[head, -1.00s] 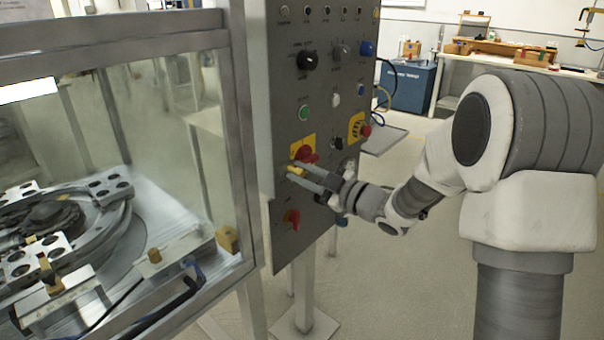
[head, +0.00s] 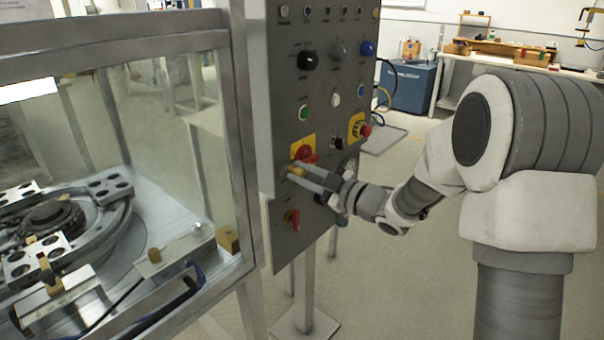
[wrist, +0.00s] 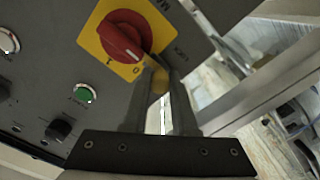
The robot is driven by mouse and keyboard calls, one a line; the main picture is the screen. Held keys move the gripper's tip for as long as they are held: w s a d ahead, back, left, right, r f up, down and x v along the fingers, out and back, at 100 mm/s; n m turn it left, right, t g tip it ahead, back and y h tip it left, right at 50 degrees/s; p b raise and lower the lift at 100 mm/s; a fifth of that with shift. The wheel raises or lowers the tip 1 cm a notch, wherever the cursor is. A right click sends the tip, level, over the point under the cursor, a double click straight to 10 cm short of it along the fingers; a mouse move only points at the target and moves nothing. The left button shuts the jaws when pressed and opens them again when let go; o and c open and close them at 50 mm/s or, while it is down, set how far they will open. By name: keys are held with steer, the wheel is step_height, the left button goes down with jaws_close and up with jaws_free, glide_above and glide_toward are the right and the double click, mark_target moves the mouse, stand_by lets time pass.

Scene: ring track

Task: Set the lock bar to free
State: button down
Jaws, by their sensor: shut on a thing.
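A small yellow-brass bar (head: 296,170), which looks like the lock bar, sits on the grey control panel (head: 284,235) just below the red rotary switch. My gripper (head: 297,174) reaches it from the right, with its fingers closed around its end. In the wrist view, a bit of the yellow bar (wrist: 160,82) shows between the two fingers of my gripper (wrist: 165,85); most of it is hidden by them. The bar's exact setting cannot be read.
The red rotary switch (head: 305,153) on its yellow plate is close above my fingers. Another red knob (head: 292,218) is below. A red emergency button (head: 365,130) is to the right. The glazed cabinet with the ring track (head: 120,215) stands left.

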steer(key=shift+s+a+b, duration=0.45)
steer(key=shift+s+a, duration=0.15)
steer(key=shift+s, duration=0.2)
steer(key=c, duration=0.7)
jaws_free()
steer(key=shift+s+d, duration=0.15)
steer(key=shift+d, duration=0.15)
steer(key=p+v, duration=0.2)
steer(key=v, duration=1.4)
steer(key=shift+s+d, duration=0.25)
steer(key=shift+s, duration=0.1)
